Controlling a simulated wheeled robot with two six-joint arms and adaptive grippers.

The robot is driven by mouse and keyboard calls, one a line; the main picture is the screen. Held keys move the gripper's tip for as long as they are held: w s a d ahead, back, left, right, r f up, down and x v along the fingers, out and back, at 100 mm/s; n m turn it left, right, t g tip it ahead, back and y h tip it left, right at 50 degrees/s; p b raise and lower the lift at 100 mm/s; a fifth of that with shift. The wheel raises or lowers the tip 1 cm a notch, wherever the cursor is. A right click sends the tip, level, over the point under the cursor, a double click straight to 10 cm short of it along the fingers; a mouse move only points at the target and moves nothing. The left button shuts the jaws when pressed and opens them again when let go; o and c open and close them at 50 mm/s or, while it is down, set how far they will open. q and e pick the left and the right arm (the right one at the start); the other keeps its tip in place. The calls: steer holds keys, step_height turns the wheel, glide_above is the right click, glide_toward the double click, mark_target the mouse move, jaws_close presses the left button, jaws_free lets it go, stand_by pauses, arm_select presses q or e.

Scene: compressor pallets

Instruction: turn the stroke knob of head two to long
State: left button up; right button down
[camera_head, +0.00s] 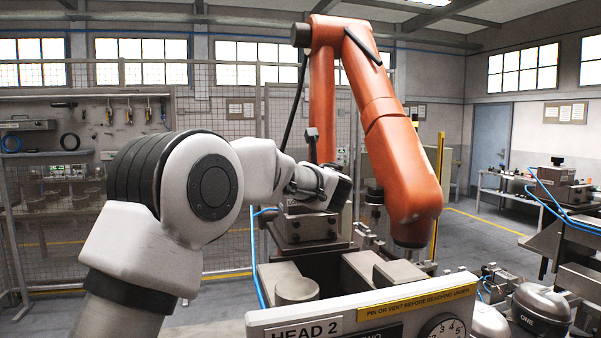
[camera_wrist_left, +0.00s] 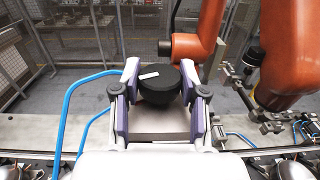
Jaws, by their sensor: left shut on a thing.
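The stroke knob (camera_wrist_left: 158,90) is a black round knob with a white pointer mark, in the middle of the left wrist view. The mark lies nearly sideways across the left part of its top. My left gripper (camera_wrist_left: 160,68) has its two fingers on either side of the knob and is shut on it. In the head view my left arm reaches in from the left, with the gripper (camera_head: 335,188) over a grey metal block (camera_head: 303,224); the knob is hidden there. A HEAD 2 plate (camera_head: 293,332) shows at the bottom. My right gripper is not in view.
An orange robot arm (camera_head: 385,120) hangs close to the right of my gripper. A yellow warning strip (camera_head: 418,302) and a numbered dial (camera_head: 443,330) are on the near panel. Blue hoses (camera_wrist_left: 68,105) run left of the knob. Mesh fencing stands behind.

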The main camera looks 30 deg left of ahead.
arm_select(q)
steer(key=shift+f, duration=0.1)
stand_by(0.3)
steer(key=o, duration=1.1)
steer(key=shift+c, duration=0.2)
steer(key=shift+o, duration=0.5)
steer(key=shift+w+a, duration=0.1)
steer(key=shift+a, duration=0.05)
steer(key=v, duration=1.1)
steer(key=shift+s+d+f, duration=0.15)
steer(key=shift+s+d, duration=0.05)
steer(key=shift+s, duration=0.1)
